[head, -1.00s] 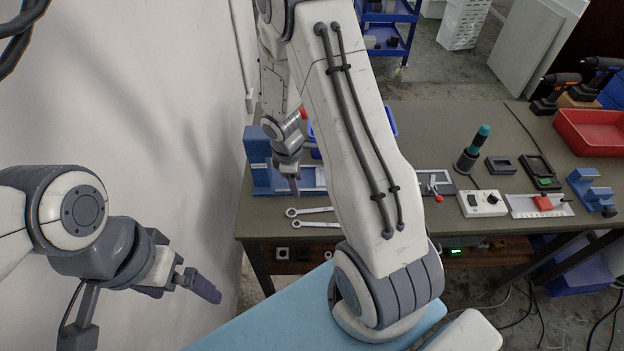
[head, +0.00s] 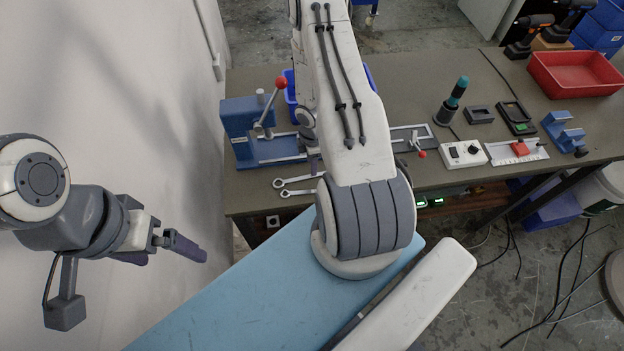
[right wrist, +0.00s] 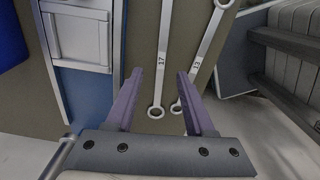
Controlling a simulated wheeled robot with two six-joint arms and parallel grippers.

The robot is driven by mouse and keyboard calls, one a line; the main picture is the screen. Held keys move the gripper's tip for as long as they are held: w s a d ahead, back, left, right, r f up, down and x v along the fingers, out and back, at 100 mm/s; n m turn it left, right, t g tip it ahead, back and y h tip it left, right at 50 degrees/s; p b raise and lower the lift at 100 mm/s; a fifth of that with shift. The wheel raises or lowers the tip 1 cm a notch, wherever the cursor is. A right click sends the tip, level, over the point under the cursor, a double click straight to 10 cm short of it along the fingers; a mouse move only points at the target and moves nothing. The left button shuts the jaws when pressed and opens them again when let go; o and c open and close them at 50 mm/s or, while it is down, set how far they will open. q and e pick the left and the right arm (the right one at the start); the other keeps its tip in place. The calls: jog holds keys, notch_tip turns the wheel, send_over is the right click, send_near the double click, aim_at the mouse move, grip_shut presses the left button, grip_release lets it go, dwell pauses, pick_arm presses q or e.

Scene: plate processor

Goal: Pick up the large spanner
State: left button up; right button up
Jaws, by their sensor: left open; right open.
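The large spanner, marked 17, lies flat on the workbench; in the right wrist view its shaft (right wrist: 164,50) runs up between my right fingers, with a ring end low in the picture. In the head view its ring end (head: 279,183) shows left of my right arm, which hides the rest. The smaller spanner (right wrist: 205,45), marked 13, lies right of it, its lower ring near the right finger; its ring end also shows in the head view (head: 286,194). My right gripper (right wrist: 160,73) is open above the large spanner. My left gripper (head: 177,256) is open and empty, away from the bench.
A blue vise-like device (head: 250,130) with a red-knobbed lever stands just left of the spanners. A white wall (head: 110,60) is at left.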

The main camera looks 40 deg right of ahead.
jog(key=shift+s+f+b, duration=0.1)
jog(key=shift+f+b, duration=2.55)
jog(key=shift+b, duration=0.1)
jog(key=shift+r, duration=0.1)
grip_shut()
